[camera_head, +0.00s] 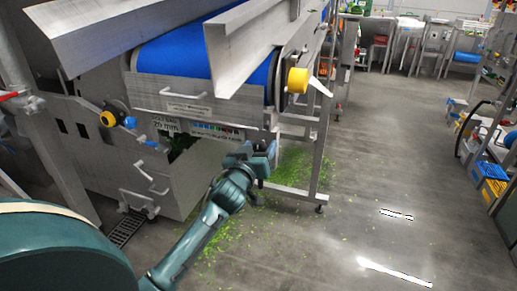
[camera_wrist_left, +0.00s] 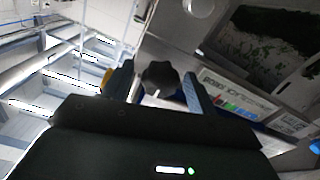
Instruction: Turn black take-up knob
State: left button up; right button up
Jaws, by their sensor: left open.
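The black take-up knob (camera_wrist_left: 160,76) shows in the left wrist view as a lobed dark knob between the two fingers of my left gripper (camera_wrist_left: 157,88). The fingers are apart, one on each side of it; I cannot tell whether either touches it. In the head view my left gripper (camera_head: 262,158) is at the lower right corner of the conveyor frame, below the blue belt (camera_head: 185,55). There the knob cannot be made out and seems hidden by the gripper. My right gripper is not in view.
A steel leg (camera_head: 322,150) stands just right of my gripper. Green scraps (camera_head: 290,170) litter the floor. Open grey floor (camera_head: 390,170) lies to the right, with crates (camera_head: 490,170) at the edge.

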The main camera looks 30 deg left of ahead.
pick_arm(q)
jog(key=c, duration=1)
